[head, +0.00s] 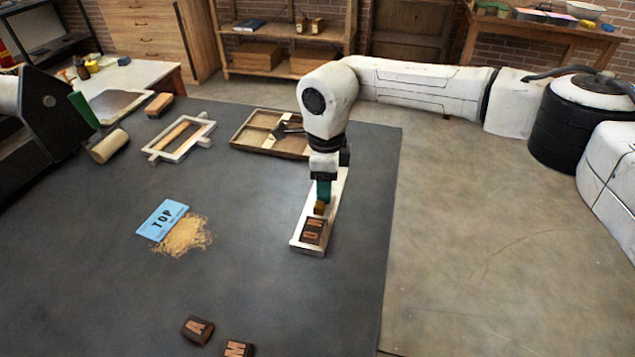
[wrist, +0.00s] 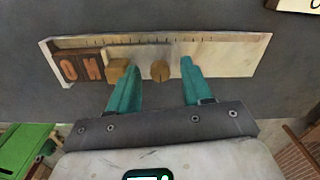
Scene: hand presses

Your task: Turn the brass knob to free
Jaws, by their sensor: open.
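A metal composing stick (head: 305,247) lies on the dark table, and it also shows in the wrist view (wrist: 235,52). Wood type blocks (head: 312,232) with raised letters sit at its near end; they are at the left in the wrist view (wrist: 80,67). A brass block (wrist: 118,72) stands beside them, also visible in the head view (head: 319,208). The round brass knob (wrist: 160,72), with a dark line across its face, lies between my fingertips in the wrist view. My gripper (wrist: 158,66), with teal fingers, is open over the stick; in the head view it (head: 323,188) hides the knob.
Two loose letter blocks, one marked A (head: 197,329) and one M (head: 238,348), lie at the front. A shallow wooden tray (head: 250,130) and a wooden frame (head: 180,137) stand behind. The table's right edge is close.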

